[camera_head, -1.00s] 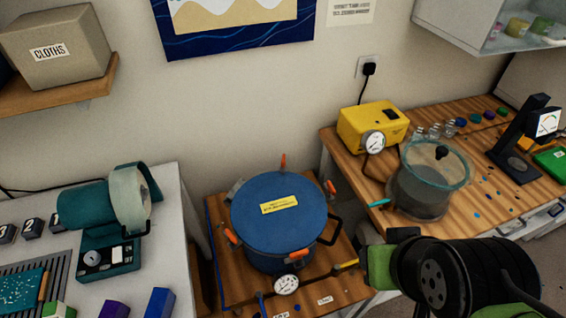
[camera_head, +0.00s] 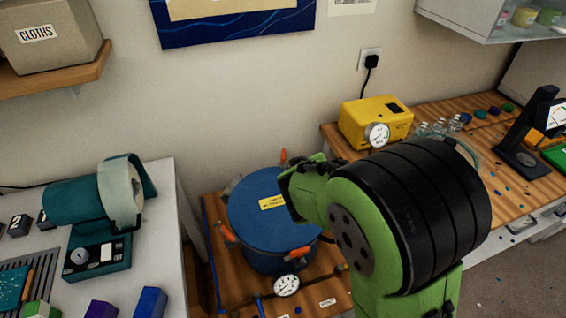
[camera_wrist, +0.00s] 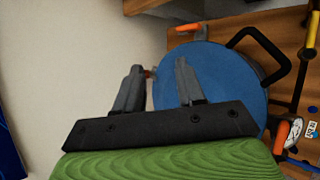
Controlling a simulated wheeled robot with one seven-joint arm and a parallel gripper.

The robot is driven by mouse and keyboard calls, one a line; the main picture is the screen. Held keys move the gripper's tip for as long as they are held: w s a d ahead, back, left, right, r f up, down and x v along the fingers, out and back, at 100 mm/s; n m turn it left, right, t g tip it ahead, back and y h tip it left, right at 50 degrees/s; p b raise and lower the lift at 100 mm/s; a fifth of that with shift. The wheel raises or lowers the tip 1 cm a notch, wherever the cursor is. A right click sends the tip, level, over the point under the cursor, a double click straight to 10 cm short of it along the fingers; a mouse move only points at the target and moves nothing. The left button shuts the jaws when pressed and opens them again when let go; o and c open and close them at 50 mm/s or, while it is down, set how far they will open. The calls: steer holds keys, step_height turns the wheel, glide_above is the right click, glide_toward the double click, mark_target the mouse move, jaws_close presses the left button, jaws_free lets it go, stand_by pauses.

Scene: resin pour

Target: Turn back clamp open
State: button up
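The blue pot (camera_head: 270,235) has a blue lid with a yellow label and orange-tipped clamps around its rim. The back clamp's orange lever (camera_head: 283,156) stands up at the wall side, partly behind the lid and my arm. My gripper (camera_wrist: 158,76) is open over the pot's back edge. Another clamp (camera_wrist: 188,28) is at the top of the wrist view. The left clamp (camera_head: 227,232) hangs at the pot's side. My arm hides the fingertips in the head view.
The pot stands on a wooden stand (camera_head: 225,287) with a gauge (camera_head: 286,285) in front. The wall is close behind. A yellow pump (camera_head: 372,122) is on the right bench, and a teal machine (camera_head: 100,210) on the left bench.

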mark_target(283, 155)
steer(key=w+a+f+n+t, duration=0.1)
steer(key=a+f+n, duration=0.1)
steer(key=a+n, duration=0.1)
steer(key=w+a+f+n+t+y+b, duration=0.1)
steer(key=w+a+f+n, duration=0.1)
steer(key=n, duration=0.4)
steer(key=w+a+f+n+t, duration=0.2)
steer(key=a+f+n, duration=0.1)
steer(key=a+n, duration=0.1)
steer(key=shift+a+f+n+y+b, duration=0.15)
steer(key=shift+a+n, duration=0.05)
steer(key=shift+a, duration=0.2)
steer(key=shift+a+f+n+y+b, duration=0.1)
steer(key=shift+a+n+y+b, duration=0.1)
steer(key=shift+a, duration=0.2)
steer(key=x, duration=1.5)
steer(key=shift+w+d+f+b, duration=0.1)
steer(key=shift+w+f+b, duration=0.1)
steer(key=shift+b, duration=0.2)
steer(key=shift+r, duration=0.1)
steer(key=shift+c, duration=0.2)
jaws_close()
